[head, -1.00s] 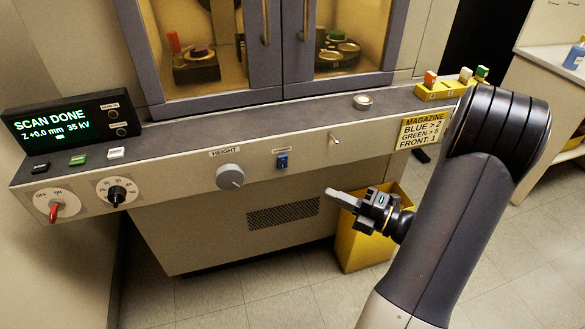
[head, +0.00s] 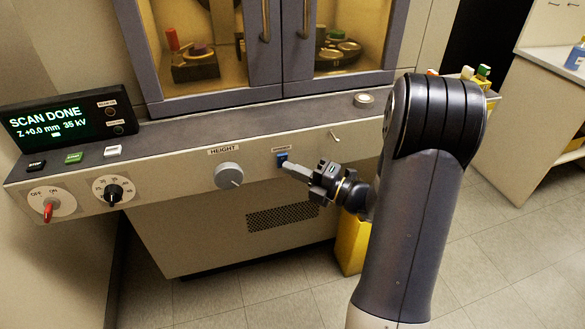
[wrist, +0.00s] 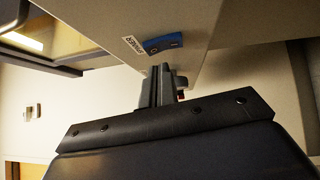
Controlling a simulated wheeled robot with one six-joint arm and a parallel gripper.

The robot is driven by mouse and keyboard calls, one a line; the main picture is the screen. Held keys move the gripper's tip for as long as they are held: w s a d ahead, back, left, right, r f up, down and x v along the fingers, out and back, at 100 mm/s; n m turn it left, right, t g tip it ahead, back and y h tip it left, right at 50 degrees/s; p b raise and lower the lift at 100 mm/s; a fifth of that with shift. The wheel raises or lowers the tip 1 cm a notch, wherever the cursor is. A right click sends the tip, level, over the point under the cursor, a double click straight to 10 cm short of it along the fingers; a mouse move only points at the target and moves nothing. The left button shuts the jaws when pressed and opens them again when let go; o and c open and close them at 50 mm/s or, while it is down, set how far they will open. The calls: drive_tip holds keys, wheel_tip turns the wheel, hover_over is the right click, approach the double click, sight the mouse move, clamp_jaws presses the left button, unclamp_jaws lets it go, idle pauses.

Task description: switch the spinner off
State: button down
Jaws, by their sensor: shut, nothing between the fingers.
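The spinner switch (head: 282,156) is a small blue rocker on the machine's front panel, right of the HEIGHT knob. In the head view my gripper's fingertips (head: 287,167) overlap its lower edge. In the wrist view the blue rocker (wrist: 163,43) shows with its SPINNER label (wrist: 132,45) beside it and small marks on its face. My gripper (wrist: 160,78) is shut and empty, its fingertips just short of the rocker in that picture. I cannot tell whether the tips touch it or which side is pressed in.
The HEIGHT knob (head: 229,175) is close to the left, and a small toggle lever (head: 335,137) is to the right. A red-handled ON/OFF switch (head: 48,211) is at the far left. The display (head: 60,120) reads SCAN DONE. A yellow bin (head: 350,245) stands below.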

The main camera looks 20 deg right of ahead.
drive_tip(key=shift+w+r, duration=0.1)
drive_tip(key=shift+w, duration=0.6)
drive_tip(key=shift+w+r+p, duration=0.15)
drive_tip(key=shift+r+p, duration=0.2)
drive_tip(key=shift+p, duration=0.65)
drive_tip(key=shift+f, duration=0.25)
